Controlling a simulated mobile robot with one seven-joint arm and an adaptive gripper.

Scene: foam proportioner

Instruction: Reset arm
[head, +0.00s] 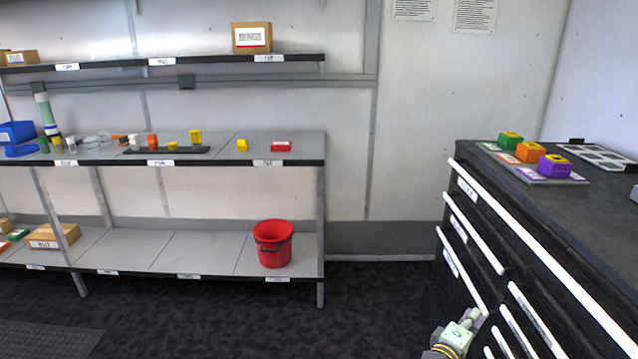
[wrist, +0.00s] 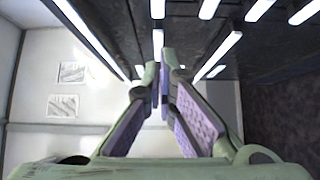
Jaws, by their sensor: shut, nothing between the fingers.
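My gripper (head: 470,322) shows at the bottom of the head view, low beside the drawer fronts of the black cabinet (head: 600,225). In the wrist view, its green and purple fingers (wrist: 161,88) come together at their tips with nothing between them. The cabinet's drawers with long white handles (wrist: 207,8) fill the top of the wrist view. I cannot tell how far the fingertips are from the drawer fronts.
Green, orange and purple blocks (head: 553,167) sit on the cabinet top beside a white grid frame (head: 600,157). A shelf rack (head: 220,150) on the left holds small items, boxes and a red bucket (head: 272,244). Dark floor between rack and cabinet is clear.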

